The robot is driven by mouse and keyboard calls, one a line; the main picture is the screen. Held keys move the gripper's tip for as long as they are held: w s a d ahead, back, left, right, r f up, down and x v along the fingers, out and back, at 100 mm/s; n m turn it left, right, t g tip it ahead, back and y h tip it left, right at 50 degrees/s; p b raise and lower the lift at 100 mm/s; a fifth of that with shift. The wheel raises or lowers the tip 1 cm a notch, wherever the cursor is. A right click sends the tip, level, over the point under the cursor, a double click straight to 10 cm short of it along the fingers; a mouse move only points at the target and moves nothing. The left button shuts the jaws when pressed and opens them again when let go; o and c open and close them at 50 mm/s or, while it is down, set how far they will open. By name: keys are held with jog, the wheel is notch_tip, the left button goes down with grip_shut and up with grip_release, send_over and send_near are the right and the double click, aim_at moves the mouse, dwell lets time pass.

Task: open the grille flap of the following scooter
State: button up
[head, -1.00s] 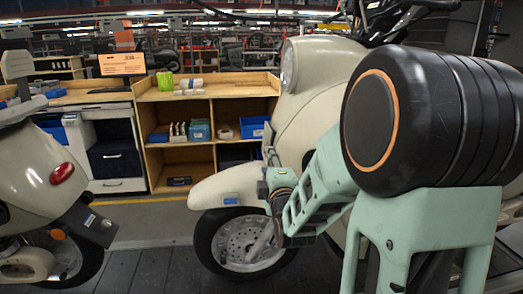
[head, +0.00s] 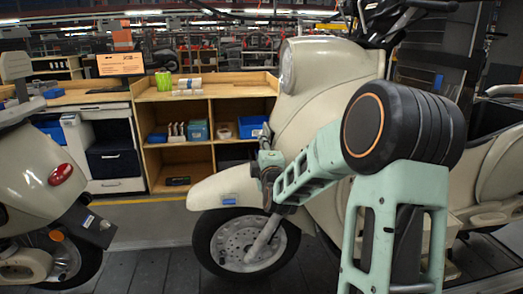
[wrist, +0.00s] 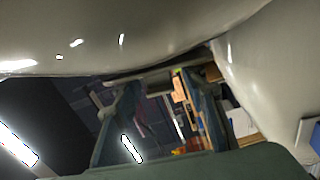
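The following scooter (head: 325,85) is the cream one on the right, its front wheel and fender facing left. My gripper (head: 268,165) is at its front, between the fender and the front body. I cannot pick out the grille flap in the head view; the arm's end covers part of that area. In the wrist view, my gripper's two fingers (wrist: 160,85) stand apart with open space between them. Their tips are close beneath a glossy cream surface (wrist: 130,35). I cannot tell whether they touch it. Another cream panel (wrist: 260,75) is at the right.
Another cream scooter (head: 40,175) with a red tail light stands at the left. A wooden shelf unit (head: 205,95) with boxes stands behind. The dark slat floor (head: 160,270) is clear between the scooters.

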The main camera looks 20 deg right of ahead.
grip_shut()
jog(key=shift+a, duration=0.1)
dwell(0.4)
